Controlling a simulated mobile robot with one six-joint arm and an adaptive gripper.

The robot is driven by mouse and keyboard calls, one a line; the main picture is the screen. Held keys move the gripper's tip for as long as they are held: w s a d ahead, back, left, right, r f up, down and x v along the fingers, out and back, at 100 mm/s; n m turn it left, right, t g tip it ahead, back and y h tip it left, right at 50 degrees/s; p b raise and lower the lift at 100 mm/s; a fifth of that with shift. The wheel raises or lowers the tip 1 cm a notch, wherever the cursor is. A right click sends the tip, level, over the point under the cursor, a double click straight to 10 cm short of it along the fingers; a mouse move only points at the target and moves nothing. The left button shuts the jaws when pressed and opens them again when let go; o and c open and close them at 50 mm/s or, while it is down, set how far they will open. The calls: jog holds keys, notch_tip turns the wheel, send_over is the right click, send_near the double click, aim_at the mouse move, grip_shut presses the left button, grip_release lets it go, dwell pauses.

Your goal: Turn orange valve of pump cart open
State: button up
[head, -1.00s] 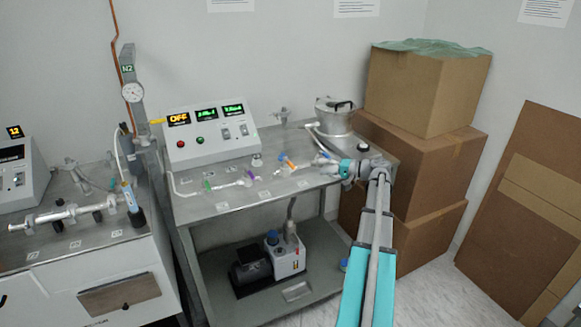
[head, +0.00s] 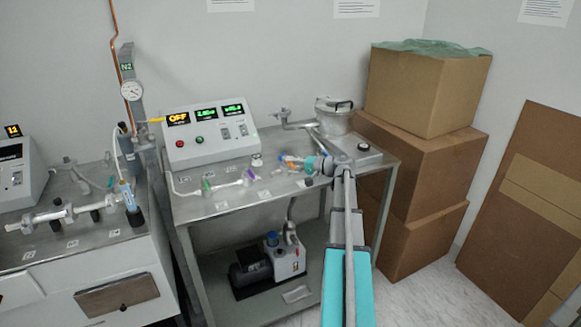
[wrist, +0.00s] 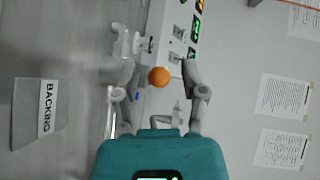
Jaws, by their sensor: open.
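The orange valve (head: 288,158) is on the glass line across the top of the pump cart (head: 225,204). In the wrist view its round orange knob (wrist: 158,76) shows between my two spread fingers, with a gap visible on each side. My gripper (head: 301,163) is open and empty, just right of the valve in the head view. The fingers and teal wrist partly cover the glass line there. I cannot tell whether either finger touches the knob, nor how far the valve is turned.
A control box (head: 208,137) with an OFF display stands behind the line. Green (head: 206,185) and purple (head: 250,174) valves sit to the left. A metal pot (head: 334,115) stands at the back right, beside stacked cardboard boxes (head: 425,90). A BACKING label (wrist: 47,106) shows in the wrist view.

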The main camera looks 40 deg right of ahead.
jog(key=shift+w, duration=0.1)
grip_shut()
dwell(0.3)
